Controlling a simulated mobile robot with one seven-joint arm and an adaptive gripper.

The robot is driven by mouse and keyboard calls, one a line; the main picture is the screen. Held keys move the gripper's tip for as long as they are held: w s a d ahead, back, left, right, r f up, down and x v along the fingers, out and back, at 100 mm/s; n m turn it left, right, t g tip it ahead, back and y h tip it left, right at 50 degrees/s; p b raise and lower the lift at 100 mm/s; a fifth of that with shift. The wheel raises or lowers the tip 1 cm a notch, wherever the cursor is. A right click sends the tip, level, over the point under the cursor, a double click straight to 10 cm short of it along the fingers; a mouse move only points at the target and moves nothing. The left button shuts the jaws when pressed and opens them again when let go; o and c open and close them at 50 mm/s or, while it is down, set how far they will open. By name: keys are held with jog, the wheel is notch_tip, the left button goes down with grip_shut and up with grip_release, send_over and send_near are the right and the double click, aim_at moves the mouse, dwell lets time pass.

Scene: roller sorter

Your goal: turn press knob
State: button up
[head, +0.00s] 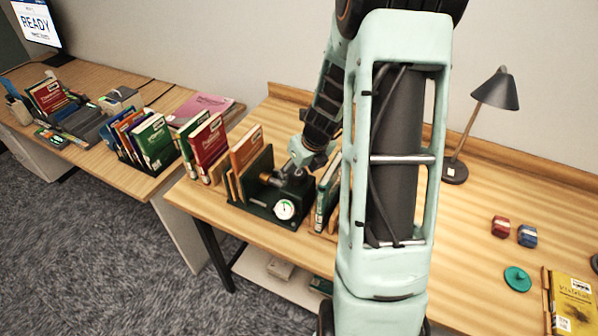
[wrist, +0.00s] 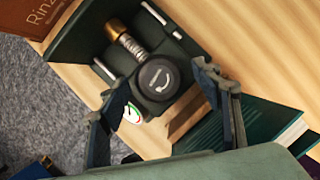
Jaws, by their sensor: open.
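The press is a dark green fixture with a base (head: 262,213) on the wooden desk, with a white round gauge (head: 284,209) on its front. In the wrist view, its round black knob (wrist: 158,79) with a white curved mark faces the camera. A brass-tipped threaded screw (wrist: 127,40) runs from the knob block towards the upper left. My gripper (wrist: 164,100) is open, with one finger on each side of the knob and apparently apart from it. In the head view, my gripper (head: 307,160) is over the press and partly hides it.
Books stand on both sides of the press, including an orange book (head: 246,148) and green books (head: 327,196). A lamp (head: 497,92), a red block (head: 501,226), a blue block (head: 527,236) and a yellow book (head: 571,301) are at the right. The desk's right middle is mostly clear.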

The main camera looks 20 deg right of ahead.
jog(key=c, duration=1.2)
jog(key=shift+o, duration=0.2)
